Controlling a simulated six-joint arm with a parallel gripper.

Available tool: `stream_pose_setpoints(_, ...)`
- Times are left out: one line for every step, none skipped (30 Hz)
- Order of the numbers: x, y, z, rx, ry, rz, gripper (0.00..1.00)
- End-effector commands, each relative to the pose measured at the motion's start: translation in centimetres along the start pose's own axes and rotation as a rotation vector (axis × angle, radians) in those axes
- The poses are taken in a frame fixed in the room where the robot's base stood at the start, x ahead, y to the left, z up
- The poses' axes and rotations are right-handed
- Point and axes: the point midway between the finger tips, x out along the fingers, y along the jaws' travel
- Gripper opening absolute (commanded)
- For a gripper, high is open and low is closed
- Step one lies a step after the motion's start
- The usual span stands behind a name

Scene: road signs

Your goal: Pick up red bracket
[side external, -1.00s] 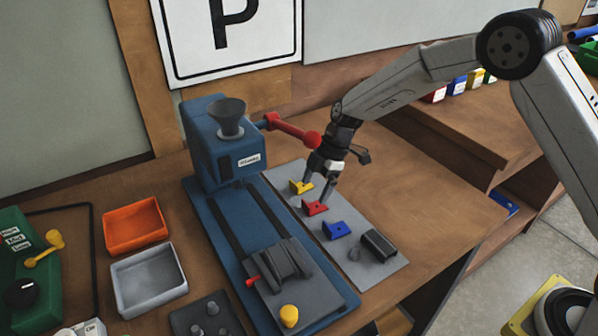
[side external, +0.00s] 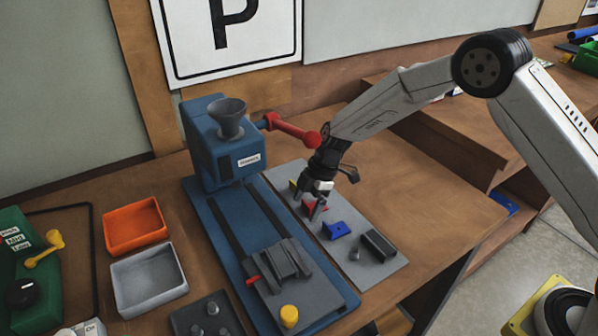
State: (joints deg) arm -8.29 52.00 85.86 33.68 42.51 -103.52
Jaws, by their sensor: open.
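The red bracket (side external: 310,206) lies on the grey mat (side external: 372,215), between a yellow bracket and a blue bracket. My gripper (side external: 314,210) is open and low over the red bracket, with its fingers at the bracket. The fingers hide part of the bracket. I cannot tell whether they touch it.
The yellow bracket (side external: 293,186) is mostly hidden behind my gripper. The blue bracket (side external: 336,230) and a black block (side external: 379,244) lie nearer on the mat. A blue press (side external: 222,150) with a red lever (side external: 290,128) stands close on the left. Orange (side external: 135,226) and grey (side external: 148,280) trays sit further left.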

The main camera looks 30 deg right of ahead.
Motion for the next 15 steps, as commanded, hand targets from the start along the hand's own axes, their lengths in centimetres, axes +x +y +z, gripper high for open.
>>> stream_pose_setpoints(-0.02,0.00,0.00,0.000,0.000,0.000,0.97)
stream_pose_setpoints(-0.02,0.00,0.00,0.000,0.000,0.000,0.88)
stream_pose_setpoints(-0.02,0.00,0.00,0.000,0.000,0.000,0.75)
stream_pose_setpoints(-0.02,0.00,0.00,0.000,0.000,0.000,0.65)
stream_pose_setpoints(-0.03,0.01,0.00,0.000,0.000,0.000,0.56)
stream_pose_setpoints(-0.02,0.00,0.00,0.000,0.000,0.000,0.43)
stream_pose_setpoints(-0.02,0.00,0.00,0.000,0.000,0.000,0.34)
stream_pose_setpoints(-0.03,0.00,0.00,0.000,0.000,0.000,0.24)
stream_pose_setpoints(-0.03,0.00,0.00,0.000,0.000,0.000,0.11)
stream_pose_setpoints(-0.03,0.00,0.00,0.000,0.000,0.000,0.02)
stream_pose_setpoints(-0.03,0.01,-0.01,0.000,0.000,0.000,0.00)
stream_pose_setpoints(-0.03,0.01,-0.01,0.000,0.000,0.000,0.00)
stream_pose_setpoints(-0.03,0.01,-0.01,0.000,0.000,0.000,0.00)
stream_pose_setpoints(-0.04,0.01,-0.01,0.000,0.000,0.000,0.00)
stream_pose_setpoints(-0.04,0.01,-0.01,0.000,0.000,0.000,0.00)
